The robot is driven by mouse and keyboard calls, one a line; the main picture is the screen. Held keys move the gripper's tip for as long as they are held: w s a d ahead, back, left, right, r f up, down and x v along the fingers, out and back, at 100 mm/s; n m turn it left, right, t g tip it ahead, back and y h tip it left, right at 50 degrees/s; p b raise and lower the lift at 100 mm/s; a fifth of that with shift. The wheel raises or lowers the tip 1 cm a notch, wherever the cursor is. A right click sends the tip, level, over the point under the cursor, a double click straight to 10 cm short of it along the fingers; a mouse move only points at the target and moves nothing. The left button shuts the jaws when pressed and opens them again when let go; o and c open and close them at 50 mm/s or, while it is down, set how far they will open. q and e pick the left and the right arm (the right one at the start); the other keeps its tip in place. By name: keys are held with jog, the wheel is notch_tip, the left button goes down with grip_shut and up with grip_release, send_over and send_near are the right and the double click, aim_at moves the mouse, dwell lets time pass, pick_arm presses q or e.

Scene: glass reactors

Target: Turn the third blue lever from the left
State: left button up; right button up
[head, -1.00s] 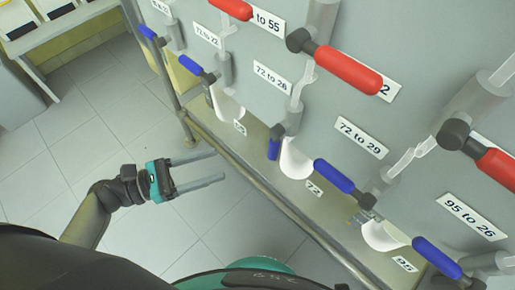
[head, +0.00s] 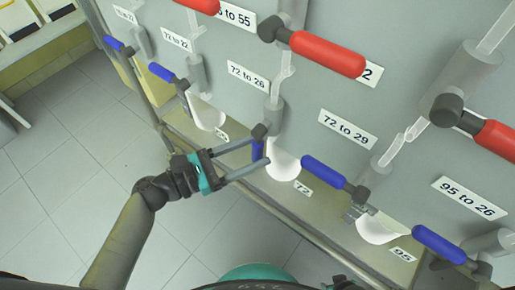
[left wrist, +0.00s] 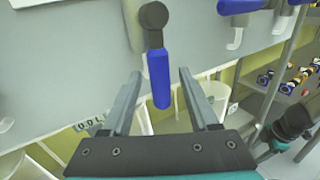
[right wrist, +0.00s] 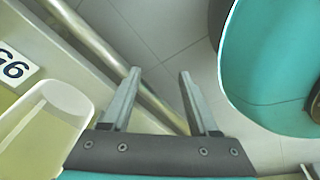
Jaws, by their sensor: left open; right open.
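The third blue lever from the left (head: 257,150) hangs straight down from its dark pivot, below the label "72 to 26". My left gripper (head: 263,149) is open, with its fingertips on either side of this lever. In the left wrist view the lever (left wrist: 160,80) hangs between the two open fingers (left wrist: 160,85), with a gap on each side. My right gripper (right wrist: 158,78) is open and empty in the right wrist view, over the floor near the bench edge; I cannot make it out in the head view.
Other blue levers are to the left (head: 161,72) and right (head: 323,172), angled sideways. Red levers (head: 327,54) sit higher on the grey panel. White cups (head: 283,165) stand under the outlets on a ledge. The tiled floor (head: 60,150) at left is clear.

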pick_arm(q)
jog(key=shift+x, duration=0.85)
grip_shut()
dwell(0.8)
